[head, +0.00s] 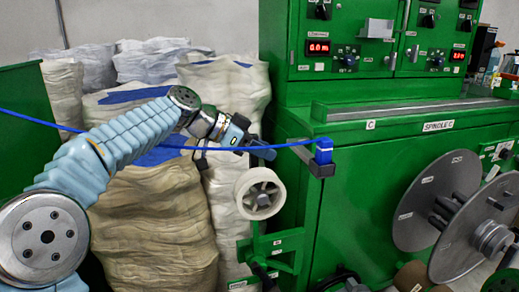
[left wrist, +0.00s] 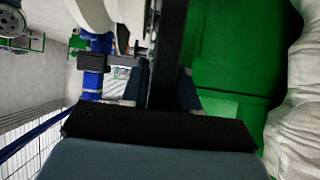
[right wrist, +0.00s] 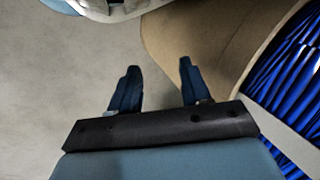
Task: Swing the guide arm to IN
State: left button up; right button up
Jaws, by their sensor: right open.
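The white guide roller (head: 260,194), with a dark spoked hub, hangs below my left gripper (head: 262,152), in front of the green machine. In the left wrist view, my left gripper (left wrist: 164,85) has a dark upright bar (left wrist: 167,45) between its fingers. The bar seems to fill the gap, but I cannot tell if the fingers press on it. Pale roller parts (left wrist: 95,14) show at the top. No IN mark is readable. My right gripper (right wrist: 155,85) is open and empty, seen only in the right wrist view.
The blue cable (head: 40,121) runs behind my left arm to a blue block (head: 323,150) on the green cabinet (head: 375,190). Filled sacks (head: 160,205) stand behind the arm. Grey spool discs (head: 432,200) stand at right. Blue cable coils (right wrist: 300,65) lie right of my right gripper.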

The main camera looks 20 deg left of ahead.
pick_arm(q)
jog(key=shift+o, duration=1.4)
jog(key=shift+w+d+f, duration=0.1)
jog(key=shift+w+d, duration=0.05)
jog(key=v, duration=1.4)
